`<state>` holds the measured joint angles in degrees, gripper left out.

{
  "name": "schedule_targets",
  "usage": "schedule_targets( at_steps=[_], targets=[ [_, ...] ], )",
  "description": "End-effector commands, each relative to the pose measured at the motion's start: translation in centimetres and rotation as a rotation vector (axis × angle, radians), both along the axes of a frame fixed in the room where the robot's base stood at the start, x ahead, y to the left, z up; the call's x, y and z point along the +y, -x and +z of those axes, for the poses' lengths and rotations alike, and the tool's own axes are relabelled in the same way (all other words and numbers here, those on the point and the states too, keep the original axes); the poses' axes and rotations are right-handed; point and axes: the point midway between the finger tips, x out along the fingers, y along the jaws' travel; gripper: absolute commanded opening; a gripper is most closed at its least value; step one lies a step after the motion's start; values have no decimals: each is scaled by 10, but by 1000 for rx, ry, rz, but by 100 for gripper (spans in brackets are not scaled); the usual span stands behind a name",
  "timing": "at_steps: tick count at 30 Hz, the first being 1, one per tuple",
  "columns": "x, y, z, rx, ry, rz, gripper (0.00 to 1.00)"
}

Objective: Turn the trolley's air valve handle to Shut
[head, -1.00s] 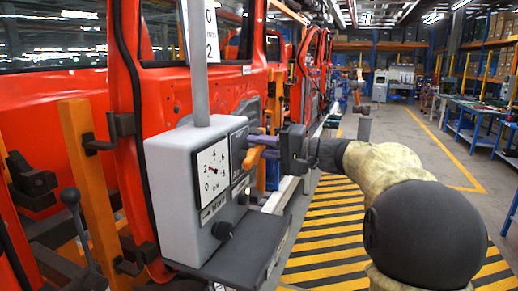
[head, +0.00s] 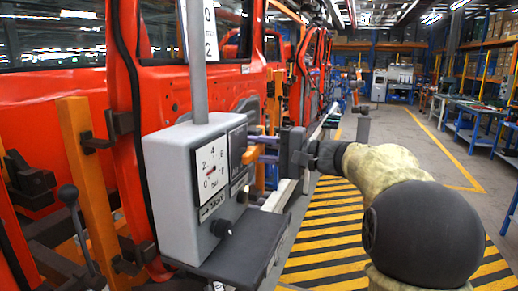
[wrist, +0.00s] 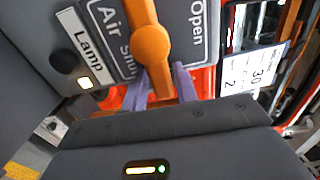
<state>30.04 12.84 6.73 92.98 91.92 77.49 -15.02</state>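The air valve handle (wrist: 150,45) is an orange lever on the grey panel (wrist: 185,20) of the trolley's box. In the wrist view it lies between the partly covered word Shut at left and the word Open at right. It also shows in the head view (head: 250,155), on the box's right face. My gripper (wrist: 163,72) has its two purple fingers apart, one on each side of the handle's near end. The head view shows a gap between the fingers (head: 267,149). Whether either finger touches the handle I cannot tell.
The grey box (head: 180,210) carries a pressure gauge (head: 212,172) and a dark shelf (head: 240,250) below. A lit lamp (wrist: 85,83) is beside the valve panel. Red car doors (head: 90,130) stand close behind. The striped floor (head: 335,235) at right is clear.

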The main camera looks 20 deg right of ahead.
Motion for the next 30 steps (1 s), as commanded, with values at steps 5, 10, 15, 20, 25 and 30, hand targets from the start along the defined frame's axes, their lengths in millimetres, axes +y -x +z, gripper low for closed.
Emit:
schedule_targets(
  at_steps=[5,10,15,20,25,30],
  targets=[
    [0,0,0,-2,0,0,29],
    [-2,2,1,-3,1,0,29],
    [-17,11,0,-4,1,-3,29],
    [-40,28,-1,-4,1,-5,29],
    [-68,48,-1,-4,2,-5,29],
    [-96,68,-1,-3,1,-6,29]
  ],
)
